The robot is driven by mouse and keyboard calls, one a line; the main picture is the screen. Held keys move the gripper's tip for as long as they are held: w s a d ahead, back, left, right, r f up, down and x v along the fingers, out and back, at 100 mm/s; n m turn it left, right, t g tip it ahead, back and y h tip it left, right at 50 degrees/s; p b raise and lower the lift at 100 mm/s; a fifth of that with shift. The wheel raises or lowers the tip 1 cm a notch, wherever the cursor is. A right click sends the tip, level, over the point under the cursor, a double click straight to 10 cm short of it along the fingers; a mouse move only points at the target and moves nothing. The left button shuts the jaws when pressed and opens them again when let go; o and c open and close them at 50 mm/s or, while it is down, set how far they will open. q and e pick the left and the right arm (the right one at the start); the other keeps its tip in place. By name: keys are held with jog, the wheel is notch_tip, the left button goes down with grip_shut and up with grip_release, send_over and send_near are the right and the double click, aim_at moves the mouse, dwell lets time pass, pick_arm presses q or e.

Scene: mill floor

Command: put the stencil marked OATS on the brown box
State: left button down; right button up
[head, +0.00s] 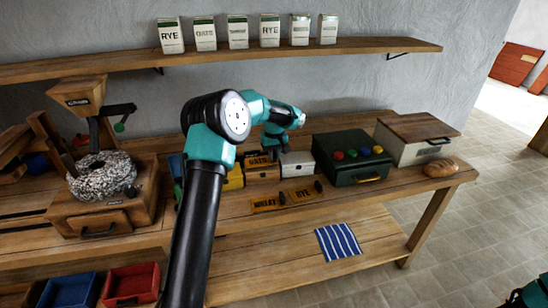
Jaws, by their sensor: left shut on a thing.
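My left gripper (272,152) is shut on a small stencil (257,159) at the front of the row of boxes on the bench. Its lettering looks like OATS but is small and partly covered. The stencil is at the top of the brown box (263,175); I cannot tell whether it rests on it or is held just above. Two other stencils, MILLET (263,204) and RYE (301,195), lie on the bench in front. My right gripper does not show; only a teal and black bit of my arm is at the lower right corner.
A yellow box (234,178) and a white box (297,164) flank the brown one. A green chest with coloured knobs (350,158), a lidded crate (418,140) and bread (441,167) stand to the right. A grain mill (101,178) is left. Labelled tins (238,32) line the shelf.

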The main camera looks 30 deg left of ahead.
pick_arm(q)
jog(key=shift+f, duration=0.5)
jog(key=shift+f, duration=0.15)
jog(key=c, duration=1.1)
grip_release()
notch_tip(320, 180, up, 12)
